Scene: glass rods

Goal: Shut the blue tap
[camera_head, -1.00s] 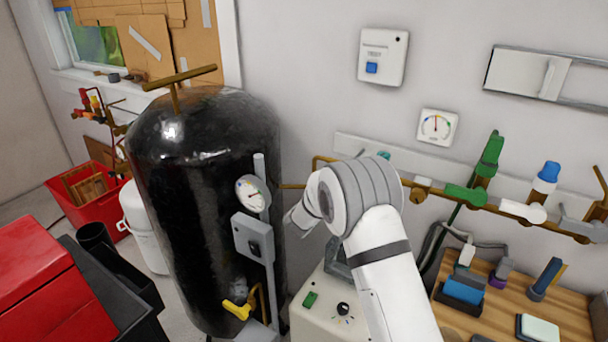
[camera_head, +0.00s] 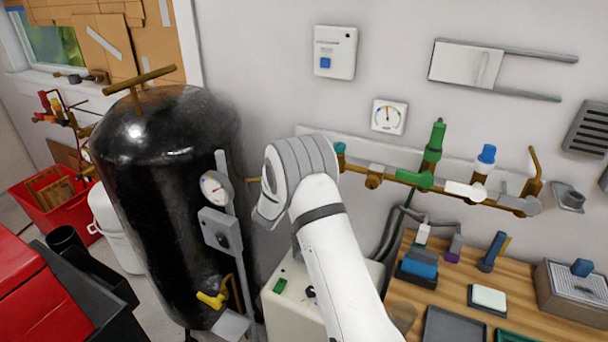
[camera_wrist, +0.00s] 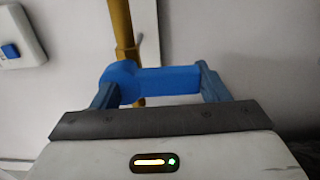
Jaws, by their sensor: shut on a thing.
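The blue tap (camera_wrist: 168,80) is in the wrist view, a blue round hub with a straight lever on an upright brass pipe (camera_wrist: 123,30). The lever lies roughly level across the picture, pointing right from the hub. My gripper (camera_wrist: 157,88) is shut on the tap, one finger at the hub's left side and the other at the lever's right end. In the head view my arm's wrist hides the gripper and this tap.
A brass pipe on the wall carries a green tap (camera_head: 413,179) and a white tap (camera_head: 465,190) right of my arm. A black tank (camera_head: 165,200) stands close on the left. A wooden bench (camera_head: 455,285) with several small items is at lower right.

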